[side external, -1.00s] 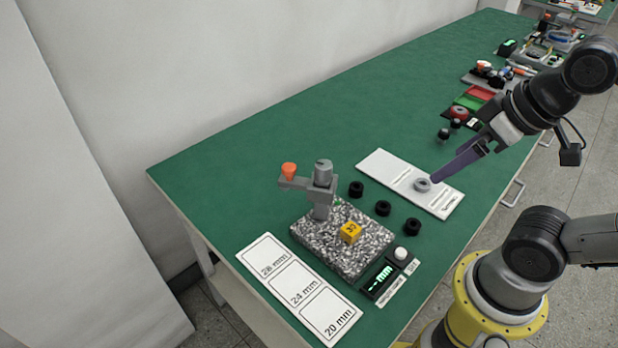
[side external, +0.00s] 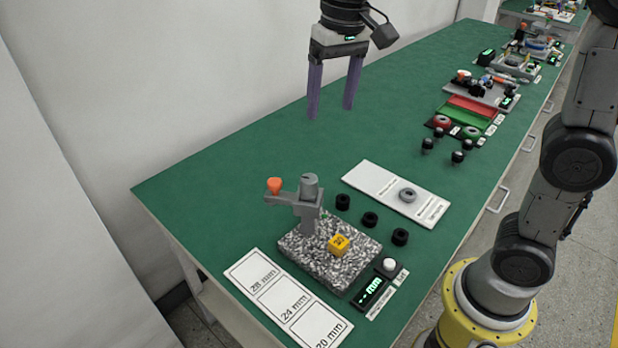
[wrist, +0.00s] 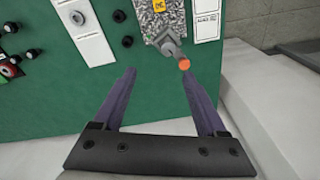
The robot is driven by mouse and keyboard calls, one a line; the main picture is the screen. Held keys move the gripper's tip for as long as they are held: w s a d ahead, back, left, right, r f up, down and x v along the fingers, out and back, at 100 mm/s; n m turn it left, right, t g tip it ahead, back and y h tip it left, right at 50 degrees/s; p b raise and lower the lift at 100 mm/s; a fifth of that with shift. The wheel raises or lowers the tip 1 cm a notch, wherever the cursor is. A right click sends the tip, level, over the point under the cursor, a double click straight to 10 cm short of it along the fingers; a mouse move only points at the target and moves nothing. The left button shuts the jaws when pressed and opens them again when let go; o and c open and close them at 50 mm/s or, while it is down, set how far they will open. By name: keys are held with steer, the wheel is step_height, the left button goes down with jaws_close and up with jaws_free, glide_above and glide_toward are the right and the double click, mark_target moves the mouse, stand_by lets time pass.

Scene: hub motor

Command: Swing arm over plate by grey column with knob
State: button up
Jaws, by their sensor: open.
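The grey column (side external: 310,208) stands on the back left part of the speckled granite plate (side external: 300,256). A grey swing arm (side external: 290,199) reaches left from it, off the plate, with an orange knob (side external: 274,186) on its end. In the wrist view the orange knob (wrist: 184,65) shows just beyond my right finger, with the column (wrist: 166,42) behind it. A yellow block (side external: 339,245) sits on the plate. My gripper (side external: 330,112) is open and empty, held high above the table behind the column, fingers pointing down.
Several black rings (side external: 370,219) lie right of the plate. A white card (side external: 380,186) with a grey ring (side external: 408,194) lies behind them. A display with a white button (side external: 389,265) is at front right. A card marked in mm (side external: 262,287) lies at front left. The table's left back is clear.

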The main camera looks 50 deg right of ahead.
mark_target(309, 178)
steer(key=shift+n+g, duration=0.3)
steer(key=shift+g, duration=0.3)
steer(key=w+f, duration=0.1)
steer(key=f, duration=0.5)
steer(key=w+a+f, duration=0.1)
steer(key=f, duration=0.5)
steer(key=w+a+f, duration=0.1)
steer(key=f, duration=0.5)
steer(key=shift+c, duration=0.2)
jaws_close()
steer(key=shift+r, duration=0.1)
